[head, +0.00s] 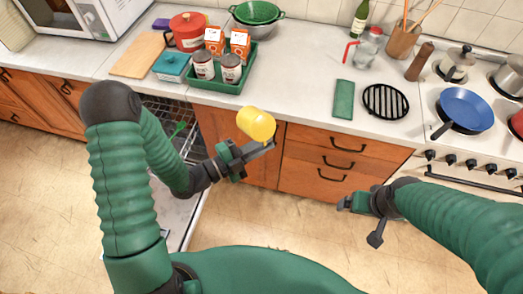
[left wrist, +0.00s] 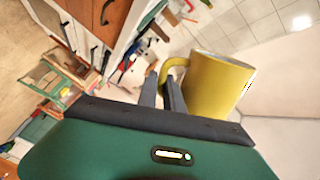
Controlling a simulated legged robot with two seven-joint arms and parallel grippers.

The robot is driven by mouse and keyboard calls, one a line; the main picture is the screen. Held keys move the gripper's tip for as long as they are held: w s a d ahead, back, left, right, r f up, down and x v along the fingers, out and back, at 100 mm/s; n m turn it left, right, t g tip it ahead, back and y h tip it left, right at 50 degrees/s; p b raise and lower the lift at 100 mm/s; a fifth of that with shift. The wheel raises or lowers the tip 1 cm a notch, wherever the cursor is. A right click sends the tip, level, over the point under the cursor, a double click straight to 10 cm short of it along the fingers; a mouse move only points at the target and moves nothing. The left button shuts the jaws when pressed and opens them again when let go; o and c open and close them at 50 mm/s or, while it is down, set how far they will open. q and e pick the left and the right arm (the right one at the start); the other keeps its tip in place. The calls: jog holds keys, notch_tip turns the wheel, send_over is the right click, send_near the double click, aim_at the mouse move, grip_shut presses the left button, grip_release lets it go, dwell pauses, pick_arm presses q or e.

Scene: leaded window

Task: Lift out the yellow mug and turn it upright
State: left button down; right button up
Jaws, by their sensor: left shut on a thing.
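The yellow mug (head: 256,124) is in the air in front of the counter, above the drawer fronts, and lies tilted in the head view. My left gripper (head: 262,147) is at its lower side. In the left wrist view the mug (left wrist: 217,88) stands to the right of my left fingers (left wrist: 162,95), which are shut at its handle (left wrist: 168,68). Its inside cannot be seen clearly. My right gripper (head: 347,203) is low in front of the drawers, apart from everything; its jaw gap cannot be made out.
An open dishwasher rack (head: 172,112) with a green utensil is left of the drawers. The counter has free room (head: 295,80) between the green tray (head: 221,86) and the green cloth (head: 344,99). A black trivet (head: 386,101) and blue pan (head: 466,109) are further right.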

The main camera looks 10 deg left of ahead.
aim_at(243, 110)
pick_arm(q)
jog(key=w+a+f+m+b, duration=0.2)
jog(key=w+a+m+b, duration=0.35)
jog(key=m+b, duration=0.5)
jog(key=r+m+b, duration=0.1)
jog(key=m+b, duration=0.3)
jog(key=b, duration=0.2)
jog(key=w+a+r+m+b, duration=0.1)
jog(key=r+m+b, duration=0.1)
jog(key=m+b, duration=0.2)
jog(key=w+a+r+m+b, duration=0.1)
jog(key=r+m+b, duration=0.1)
jog(key=m+b, duration=0.3)
jog(key=shift+w+b, duration=0.2)
jog(key=shift+b, duration=1.3)
jog(key=shift+a+r+m, duration=0.25)
jog(key=shift+a+r, duration=0.05)
jog(key=shift+r, duration=0.1)
pick_arm(e)
jog(key=s+x, duration=0.3)
jog(key=x, duration=1.1)
jog(key=s+f+x, duration=0.1)
jog(key=s+x, duration=0.2)
jog(key=x, duration=1.2)
jog(key=shift+a+f, duration=0.15)
jog(key=shift+f, duration=0.4)
pick_arm(q)
jog(key=shift+d, duration=0.15)
